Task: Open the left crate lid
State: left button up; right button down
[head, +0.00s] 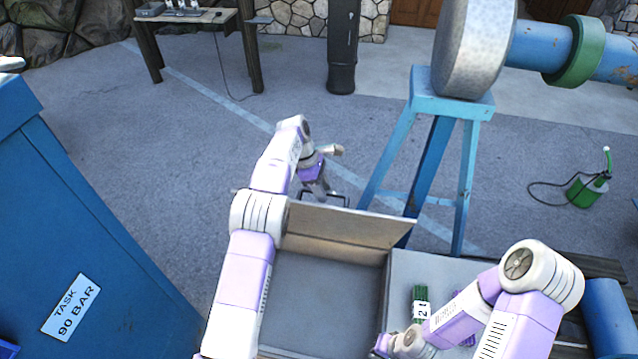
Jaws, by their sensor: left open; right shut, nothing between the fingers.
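The left crate (385,285) stands open in front of me, and its grey floor shows empty where my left arm does not cover it. Its pale wooden lid (350,228) stands raised along the crate's far side. My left gripper (325,199) is open at the far side of the lid, close to its top edge; whether it touches the lid is unclear. My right gripper (382,346) is shut and empty, low near the crate's near right corner. It is partly hidden by its own arm.
A pale surface right of the crate holds a green bundle tagged 2 (421,308). A blue cabinet (95,220) fills the left side. A blue trestle (440,110) stands behind, under a large grey disc (474,45). Open paving (220,140) lies beyond my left arm.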

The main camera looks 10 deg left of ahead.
pick_arm(q)
jog(key=v, duration=0.4)
jog(key=shift+w+a+r, duration=0.1)
jog(key=shift+w+a, duration=0.05)
jog(key=shift+a, duration=0.05)
jog(key=shift+v, duration=1.2)
